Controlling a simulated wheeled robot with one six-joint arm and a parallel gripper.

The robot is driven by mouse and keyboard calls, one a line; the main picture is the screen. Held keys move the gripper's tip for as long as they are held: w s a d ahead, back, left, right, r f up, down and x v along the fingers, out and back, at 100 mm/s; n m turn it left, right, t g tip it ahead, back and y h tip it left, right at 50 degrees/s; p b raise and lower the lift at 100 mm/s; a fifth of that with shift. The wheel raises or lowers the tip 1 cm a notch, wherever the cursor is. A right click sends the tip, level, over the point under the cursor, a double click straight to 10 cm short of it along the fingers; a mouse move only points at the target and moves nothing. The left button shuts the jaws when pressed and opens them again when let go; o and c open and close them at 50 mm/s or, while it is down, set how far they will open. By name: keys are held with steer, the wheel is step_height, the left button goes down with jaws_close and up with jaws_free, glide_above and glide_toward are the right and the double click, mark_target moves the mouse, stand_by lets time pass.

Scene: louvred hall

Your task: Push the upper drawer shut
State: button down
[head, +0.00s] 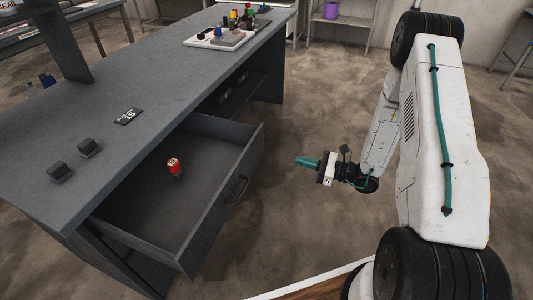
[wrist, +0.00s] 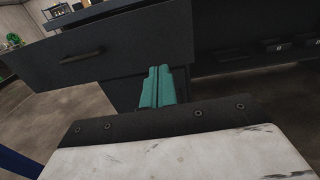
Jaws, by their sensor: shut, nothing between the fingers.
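The upper drawer (head: 222,215) of the dark grey desk is pulled well out, with its bar handle (head: 236,189) on the front. A small red object (head: 174,167) lies inside the drawer. My gripper (head: 298,161) is shut and empty, with teal fingers. It hovers to the right of the drawer front and apart from it in the head view. In the wrist view the fingers (wrist: 158,88) point toward the desk, and the drawer front (wrist: 95,52) with its handle shows at upper left. The drawer's far inside corner is partly hidden under the desk top.
The desk top (head: 170,85) holds two dark blocks (head: 75,160), a small black label plate (head: 128,116) and a white tray (head: 220,42) with coloured parts. The floor between drawer and gripper is clear.

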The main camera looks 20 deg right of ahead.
glide_toward(258, 150)
steer(key=x, duration=0.6)
steer(key=shift+s+a+r, duration=0.1)
steer(key=shift+s+a, duration=0.05)
steer(key=shift+s, duration=0.15)
steer(key=shift+w+a, duration=0.35)
steer(key=shift+a, duration=0.05)
steer(key=shift+w, duration=0.1)
